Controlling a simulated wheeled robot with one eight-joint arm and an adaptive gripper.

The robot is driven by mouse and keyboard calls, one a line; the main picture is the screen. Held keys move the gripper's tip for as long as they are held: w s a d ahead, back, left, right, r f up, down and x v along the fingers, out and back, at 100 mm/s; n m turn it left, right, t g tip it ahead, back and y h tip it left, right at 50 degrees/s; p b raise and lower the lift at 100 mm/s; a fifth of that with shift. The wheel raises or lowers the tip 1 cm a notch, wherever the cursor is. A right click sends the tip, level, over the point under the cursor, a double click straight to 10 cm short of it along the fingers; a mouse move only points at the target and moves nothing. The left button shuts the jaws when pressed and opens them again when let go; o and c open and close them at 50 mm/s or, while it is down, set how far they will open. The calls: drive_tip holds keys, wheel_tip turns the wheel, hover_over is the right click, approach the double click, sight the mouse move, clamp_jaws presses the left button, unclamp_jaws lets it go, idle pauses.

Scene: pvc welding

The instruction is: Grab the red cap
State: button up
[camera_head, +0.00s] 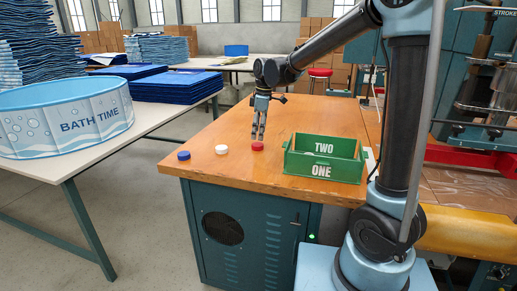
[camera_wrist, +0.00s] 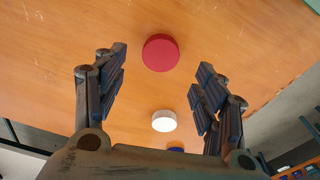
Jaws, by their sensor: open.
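The red cap (camera_head: 257,146) lies on the wooden tabletop, rightmost in a row with the white cap (camera_head: 221,149) and the blue cap (camera_head: 184,155). My gripper (camera_head: 258,135) points down just above the red cap in the head view. In the wrist view my gripper (camera_wrist: 158,85) is open and empty. There the red cap (camera_wrist: 160,52) shows between and beyond the fingertips, with no finger seen touching it. The white cap (camera_wrist: 164,121) lies nearer the palm, and the blue cap (camera_wrist: 176,150) is mostly hidden behind the palm.
A green box (camera_head: 325,158) marked TWO and ONE stands on the wooden table (camera_head: 215,130) right of the red cap. The table's front edge is close to the caps. A white table (camera_head: 150,120) with a round blue tub (camera_head: 65,118) stands at left. The wood behind the caps is clear.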

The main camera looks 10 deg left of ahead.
sight(258, 144)
drive_tip(key=shift+a+f, duration=0.15)
drive_tip(key=shift+f, duration=2.4)
drive_tip(key=shift+c, duration=0.4)
drive_tip(key=c, duration=0.8)
